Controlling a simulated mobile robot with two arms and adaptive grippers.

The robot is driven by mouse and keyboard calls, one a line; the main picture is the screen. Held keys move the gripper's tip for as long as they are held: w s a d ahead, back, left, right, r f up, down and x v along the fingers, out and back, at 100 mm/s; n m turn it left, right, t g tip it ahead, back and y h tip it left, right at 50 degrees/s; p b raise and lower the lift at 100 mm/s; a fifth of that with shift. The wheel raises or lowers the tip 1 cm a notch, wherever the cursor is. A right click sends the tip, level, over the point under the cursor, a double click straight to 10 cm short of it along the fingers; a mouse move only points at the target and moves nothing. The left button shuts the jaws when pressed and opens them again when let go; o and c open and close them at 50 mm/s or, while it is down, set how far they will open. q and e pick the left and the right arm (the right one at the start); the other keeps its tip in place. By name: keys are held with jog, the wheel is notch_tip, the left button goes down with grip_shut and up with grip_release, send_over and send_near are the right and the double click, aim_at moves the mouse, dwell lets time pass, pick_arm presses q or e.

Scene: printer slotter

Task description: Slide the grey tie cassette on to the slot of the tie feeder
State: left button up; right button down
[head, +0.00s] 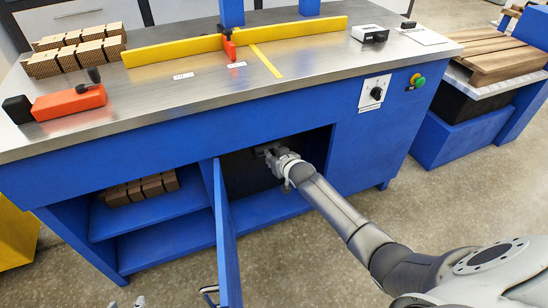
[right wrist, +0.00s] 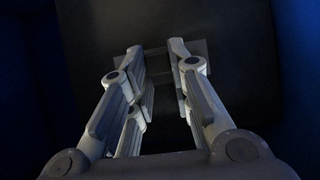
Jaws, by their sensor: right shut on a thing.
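My right gripper (head: 267,150) reaches into the dark open compartment under the workbench. In the right wrist view its fingers (right wrist: 161,52) are shut on a dark grey piece (right wrist: 203,48), apparently a grip on the grey tie cassette. A large dark, flat face (right wrist: 225,25) fills the view behind the fingers. In the head view a dark panel (head: 240,172) shows in the compartment beside the gripper. I cannot tell cassette from feeder here, and the slot is not visible. Only light tips of my left gripper (head: 139,301) show at the bottom edge.
A blue door (head: 227,240) with a metal handle stands open left of my right arm. The steel bench top (head: 190,110) is above the compartment. Brown blocks (head: 140,190) lie on the left shelf. The floor in front is clear.

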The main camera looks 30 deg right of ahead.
pick_arm(q)
jog(key=shift+w+d+r+t+h+b, duration=0.2)
jog(key=shift+w+d+r+t, duration=0.15)
jog(key=shift+w+r+t, duration=0.35)
jog(key=shift+w+d+r+t+h+b, duration=0.1)
jog(key=shift+w+d+r+t+b, duration=0.2)
jog(key=shift+w+r, duration=0.4)
pick_arm(e)
jog(key=shift+w, duration=0.75)
pick_arm(q)
jog(key=shift+w+d+r+t, duration=0.3)
jog(key=shift+w+r+t, duration=0.35)
jog(key=shift+w, duration=0.2)
pick_arm(e)
jog(key=shift+w, duration=0.35)
pick_arm(q)
jog(key=shift+w+d+r+t+h, duration=0.15)
jog(key=shift+w+r+t+h, duration=0.15)
jog(key=shift+w+r+t, duration=0.2)
pick_arm(e)
jog(key=shift+w, duration=0.2)
pick_arm(q)
jog(key=shift+r, duration=0.1)
jog(key=shift+s, duration=0.1)
pick_arm(e)
jog(key=shift+r, duration=0.1)
jog(key=c, duration=1.3)
grip_release()
jog(key=shift+w, duration=0.1)
jog(key=shift+o, duration=0.3)
